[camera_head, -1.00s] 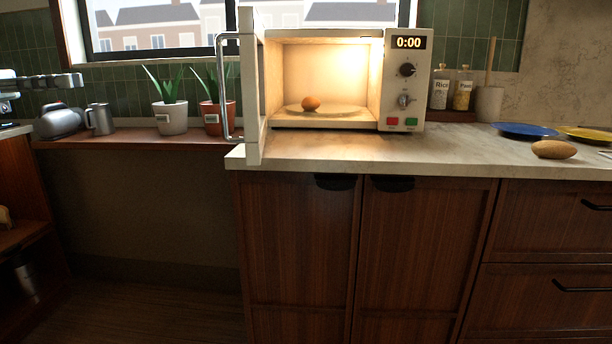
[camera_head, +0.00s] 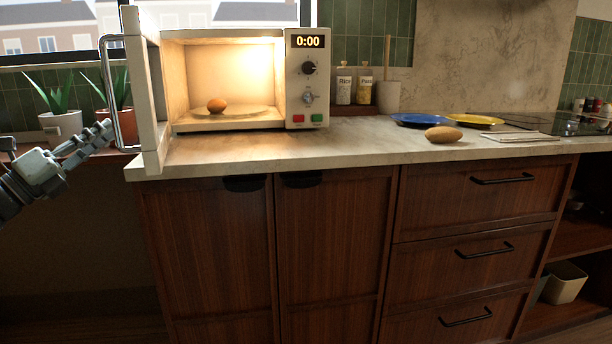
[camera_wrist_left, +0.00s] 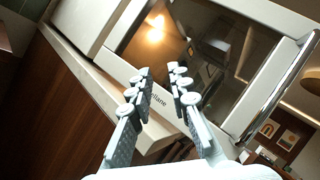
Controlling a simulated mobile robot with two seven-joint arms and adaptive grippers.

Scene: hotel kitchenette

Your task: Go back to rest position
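My left gripper (camera_head: 98,138) is at the left in the head view, beside the open door of the microwave (camera_head: 299,80). In the left wrist view the two fingers of this gripper (camera_wrist_left: 160,72) are apart with nothing between them. The microwave door's glass (camera_wrist_left: 212,50) and its bar handle (camera_wrist_left: 278,92) are in front of them. I cannot tell whether a fingertip touches the door. My right gripper is not in view.
Potted plants (camera_head: 60,121) stand behind my left gripper. The counter front before the microwave is clear.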

